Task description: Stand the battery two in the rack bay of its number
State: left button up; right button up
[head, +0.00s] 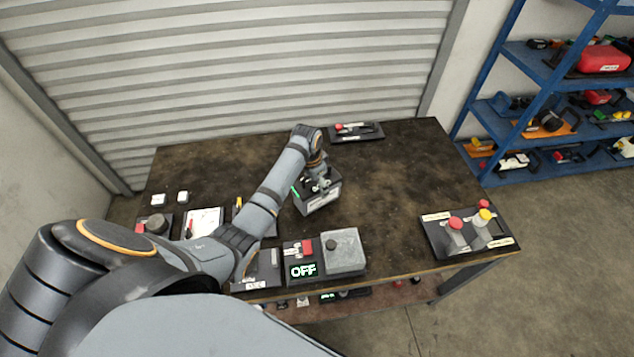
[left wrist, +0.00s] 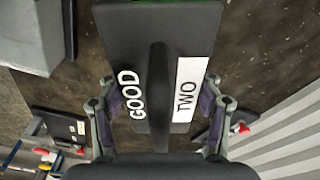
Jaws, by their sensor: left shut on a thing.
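Battery two is a dark block with a raised middle handle; the left wrist view shows its top (left wrist: 125,35) with the words GOOD and TWO. In the head view the battery (head: 318,203) is over the middle of the table, with a pale label on its side. My left gripper (head: 315,182) is above it and shut on its handle; the fingers also show in the left wrist view (left wrist: 160,112). I cannot tell whether the battery touches the table. I cannot make out a numbered rack bay; my left arm hides part of the table's left side. My right gripper is not in view.
A panel reading OFF (head: 303,270) and a grey box (head: 345,251) stand at the front edge. A board with red and yellow knobs (head: 466,232) is at the right. A small red-knobbed plate (head: 356,132) is at the back. The table's right middle is clear.

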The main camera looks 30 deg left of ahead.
pick_arm(q)
jog(key=s+d+r+p, duration=0.6)
jog(key=d+r+p, duration=0.2)
jog(key=d+r, duration=0.2)
jog(key=shift+s+d, duration=0.35)
jog(key=shift+d, duration=0.75)
